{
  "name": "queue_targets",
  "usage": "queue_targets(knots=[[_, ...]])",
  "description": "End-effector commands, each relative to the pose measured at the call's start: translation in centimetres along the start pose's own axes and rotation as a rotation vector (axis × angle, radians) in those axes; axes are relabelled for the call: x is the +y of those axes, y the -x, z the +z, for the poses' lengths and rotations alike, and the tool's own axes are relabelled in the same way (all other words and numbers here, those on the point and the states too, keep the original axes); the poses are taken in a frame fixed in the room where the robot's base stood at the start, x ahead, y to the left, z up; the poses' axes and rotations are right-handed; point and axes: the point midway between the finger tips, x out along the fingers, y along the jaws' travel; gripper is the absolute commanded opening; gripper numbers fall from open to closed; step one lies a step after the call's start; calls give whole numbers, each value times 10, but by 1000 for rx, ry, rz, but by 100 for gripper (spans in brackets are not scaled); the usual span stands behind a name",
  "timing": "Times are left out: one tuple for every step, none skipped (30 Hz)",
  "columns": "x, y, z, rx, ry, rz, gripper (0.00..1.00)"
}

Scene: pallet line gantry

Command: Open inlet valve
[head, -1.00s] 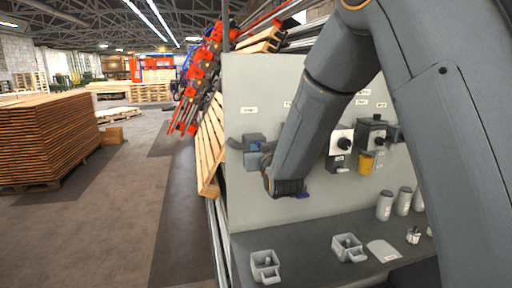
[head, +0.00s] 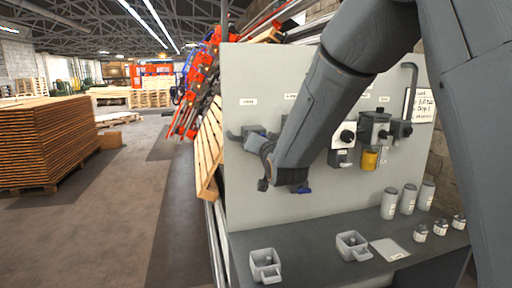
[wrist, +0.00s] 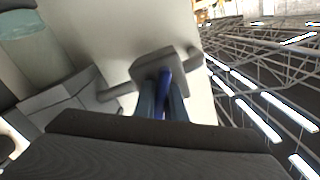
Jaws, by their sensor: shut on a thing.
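The inlet valve is a grey body (head: 252,131) with a pipe at the left of the upright panel. In the wrist view its grey body (wrist: 178,62) is straight ahead, with a pipe stub at its left. A blue lever (wrist: 164,82) stands out from it. My gripper (wrist: 163,100) is shut on this lever, one finger on each side. In the head view my gripper (head: 260,146) is at the valve, tilted up and left. The lever is hidden there by my gripper and wrist. The small label above the valve is too blurred to read.
The shelf below holds two grey trays (head: 265,276), a card, several canisters (head: 389,204) and small jars. Plank stacks (head: 50,140) stand left; the floor between is clear.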

Motion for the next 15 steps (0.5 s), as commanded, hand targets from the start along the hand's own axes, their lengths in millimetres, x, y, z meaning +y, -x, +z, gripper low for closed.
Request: queue_targets(knots=[[2, -1, 3, 2, -44, -1, 0], [2, -1, 3, 1, -73, -1, 0], [2, -1, 3, 1, -110, -1, 0], [2, -1, 2, 2, -139, -1, 0], [3, -1, 2, 2, -168, -1, 0], [3, -1, 3, 1, -205, -1, 0], [3, -1, 3, 1, -234, -1, 0], [3, -1, 3, 1, -263, -1, 0], [4, -1, 3, 2, -301, -1, 0], [4, -1, 3, 1, -329, -1, 0], [4, -1, 3, 1, -358, -1, 0], [4, -1, 3, 1, -396, -1, 0], [4, -1, 3, 2, -425, -1, 0], [5, -1, 3, 2, -453, -1, 0], [5, -1, 4, 1, -491, -1, 0]])
